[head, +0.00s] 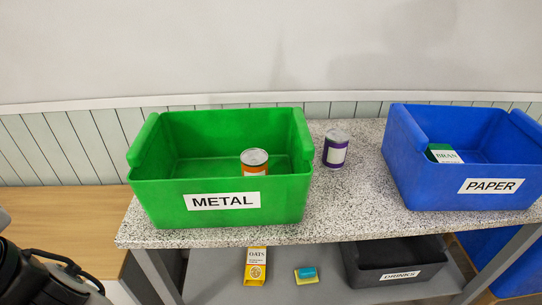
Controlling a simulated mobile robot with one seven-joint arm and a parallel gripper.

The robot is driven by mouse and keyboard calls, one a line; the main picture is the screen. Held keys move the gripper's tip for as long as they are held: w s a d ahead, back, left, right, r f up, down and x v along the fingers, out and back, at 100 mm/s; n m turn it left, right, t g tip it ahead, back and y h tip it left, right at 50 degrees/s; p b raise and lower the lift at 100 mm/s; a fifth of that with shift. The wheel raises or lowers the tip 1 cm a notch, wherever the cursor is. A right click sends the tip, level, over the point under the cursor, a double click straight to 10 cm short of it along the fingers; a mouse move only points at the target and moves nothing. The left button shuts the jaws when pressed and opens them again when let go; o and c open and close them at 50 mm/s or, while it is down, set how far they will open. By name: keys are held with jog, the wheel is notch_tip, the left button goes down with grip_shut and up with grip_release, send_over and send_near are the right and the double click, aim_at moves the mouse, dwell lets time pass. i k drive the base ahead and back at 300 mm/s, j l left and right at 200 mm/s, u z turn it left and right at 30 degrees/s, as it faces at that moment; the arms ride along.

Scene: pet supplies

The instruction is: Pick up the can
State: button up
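A purple can (336,149) with a pale label and a silvery top stands upright on the speckled tabletop (350,211). It is between the green bin and the blue bin, near the back. A second can (254,163), orange with a silvery lid, is inside the green bin (170,193) labelled METAL; the bin's front wall hides its lower part. Part of my arm shows in the lower left corner. My gripper's fingers are not in view.
A blue bin (431,184) labelled PAPER holds a green-topped BRAN box (444,155). The lower shelf (218,273) holds an OATS box (255,266), a small teal-and-yellow item (306,275) and a dark DRINKS bin (371,285). The tabletop in front of the purple can is clear.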

aim_at(336, 143)
jog(key=l+z, duration=0.55)
jog(key=z, duration=0.15)
jog(key=l+z, duration=0.3)
jog(key=i+j, duration=0.15)
jog(key=i, duration=0.35)
